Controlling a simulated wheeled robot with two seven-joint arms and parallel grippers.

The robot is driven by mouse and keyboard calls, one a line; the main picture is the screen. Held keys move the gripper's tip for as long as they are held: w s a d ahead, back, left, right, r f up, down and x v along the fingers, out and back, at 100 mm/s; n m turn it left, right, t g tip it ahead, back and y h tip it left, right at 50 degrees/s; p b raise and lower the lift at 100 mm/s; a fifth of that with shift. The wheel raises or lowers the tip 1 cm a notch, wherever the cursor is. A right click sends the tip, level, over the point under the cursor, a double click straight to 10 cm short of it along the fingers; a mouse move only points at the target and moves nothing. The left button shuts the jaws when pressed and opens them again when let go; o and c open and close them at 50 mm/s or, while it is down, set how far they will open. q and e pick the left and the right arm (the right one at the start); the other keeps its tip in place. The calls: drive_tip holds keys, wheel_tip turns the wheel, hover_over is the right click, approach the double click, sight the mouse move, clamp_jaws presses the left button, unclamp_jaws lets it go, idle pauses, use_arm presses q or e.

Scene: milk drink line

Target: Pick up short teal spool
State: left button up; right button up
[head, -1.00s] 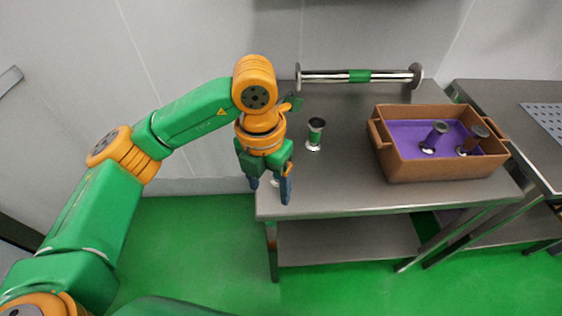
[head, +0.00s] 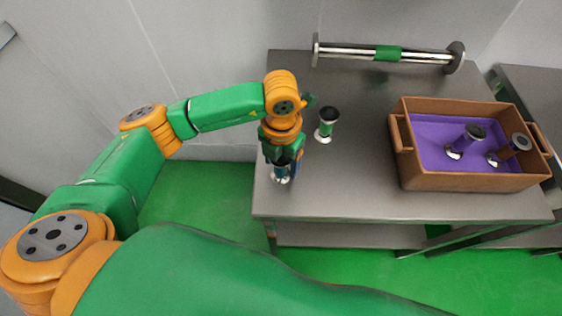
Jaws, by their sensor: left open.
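A short spool with a teal band (head: 281,171) and metal flanges stands near the left edge of the steel table (head: 350,185). My left gripper (head: 283,162) points down at the spool, its jaws open. One dark blue finger shows just right of the spool; the other is mostly hidden. I cannot tell whether the fingers touch the spool. My right gripper is not in view.
A green-banded spool (head: 327,124) stands close behind the gripper on the right. A long spool with a green band (head: 388,53) lies at the back. A brown crate (head: 470,181) with purple lining holds a purple spool (head: 466,142) and a brown spool (head: 510,150). The table's middle is clear.

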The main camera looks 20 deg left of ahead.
use_arm(q)
drive_tip(key=shift+f, duration=0.85)
drive_tip(key=shift+c, duration=0.3)
clamp_jaws()
